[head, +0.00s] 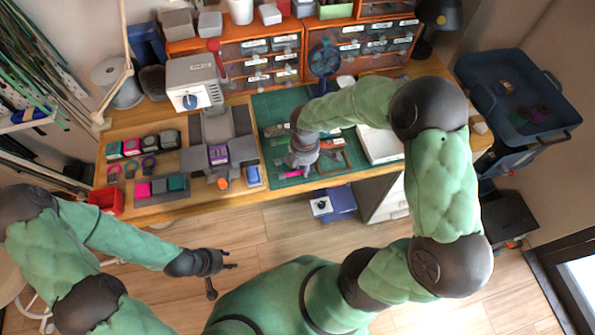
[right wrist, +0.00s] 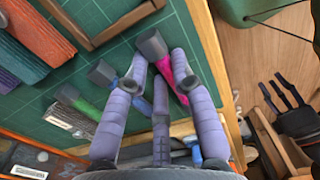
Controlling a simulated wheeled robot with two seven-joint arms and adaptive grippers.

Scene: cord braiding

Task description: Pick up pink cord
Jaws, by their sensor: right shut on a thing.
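A pink cord (right wrist: 181,70) shows between the fingers of my right gripper (right wrist: 158,72) in the right wrist view, over the green cutting mat (right wrist: 40,118). In the head view the pink cord (head: 293,174) is a small strip at the mat's front edge, under my right gripper (head: 297,166). The right fingers are closed around the cord and hide part of it. I cannot tell whether it is lifted off the mat. My left gripper (head: 229,259) is empty, with its fingers apart, over the floor in front of the table.
Green and blue cords (right wrist: 85,103) lie beside the right fingers. A grey fixture with a purple block (head: 218,154) stands left of the mat. Drawer units (head: 375,45) line the back.

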